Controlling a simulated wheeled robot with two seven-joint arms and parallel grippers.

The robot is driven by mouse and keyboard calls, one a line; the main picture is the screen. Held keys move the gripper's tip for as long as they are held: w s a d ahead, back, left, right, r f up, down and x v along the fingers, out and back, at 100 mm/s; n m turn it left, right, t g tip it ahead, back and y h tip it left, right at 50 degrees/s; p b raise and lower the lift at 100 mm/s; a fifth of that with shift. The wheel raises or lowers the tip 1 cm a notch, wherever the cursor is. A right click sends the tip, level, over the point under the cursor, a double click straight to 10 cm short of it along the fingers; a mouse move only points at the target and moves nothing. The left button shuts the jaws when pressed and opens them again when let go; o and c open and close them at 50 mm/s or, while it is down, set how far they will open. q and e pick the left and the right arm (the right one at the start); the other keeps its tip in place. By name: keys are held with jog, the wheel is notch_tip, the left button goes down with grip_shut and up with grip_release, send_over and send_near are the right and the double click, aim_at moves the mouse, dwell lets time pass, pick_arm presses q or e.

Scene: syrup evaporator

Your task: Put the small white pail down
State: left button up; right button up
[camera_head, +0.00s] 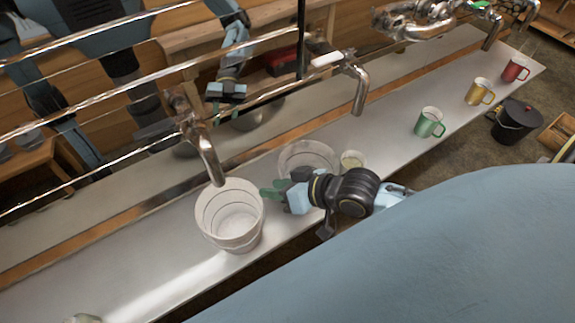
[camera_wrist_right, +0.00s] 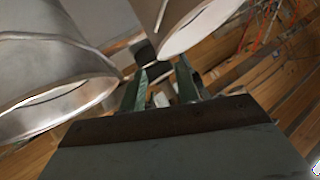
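The small white pail (camera_head: 231,213) stands upright and empty-looking on the long pale counter, below a metal tap. My right gripper (camera_head: 270,192) is at the right side of the pail's rim. Its green fingertips look parted in the right wrist view (camera_wrist_right: 164,75), with nothing clearly between them. Whether a finger touches the pail is unclear. Two pail-like vessels flank the fingers in that view, one at left and one at upper right; I cannot tell for sure which is the white pail.
A clear round vessel (camera_head: 307,157) and a small cup (camera_head: 352,160) stand just beyond my right gripper. Green (camera_head: 430,122), yellow (camera_head: 479,92) and red mugs (camera_head: 515,69) stand farther along the counter. A tap (camera_head: 207,155) hangs over the pail. The shiny back wall appears to reflect me.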

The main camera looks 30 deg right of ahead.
jog(key=shift+v, duration=1.75)
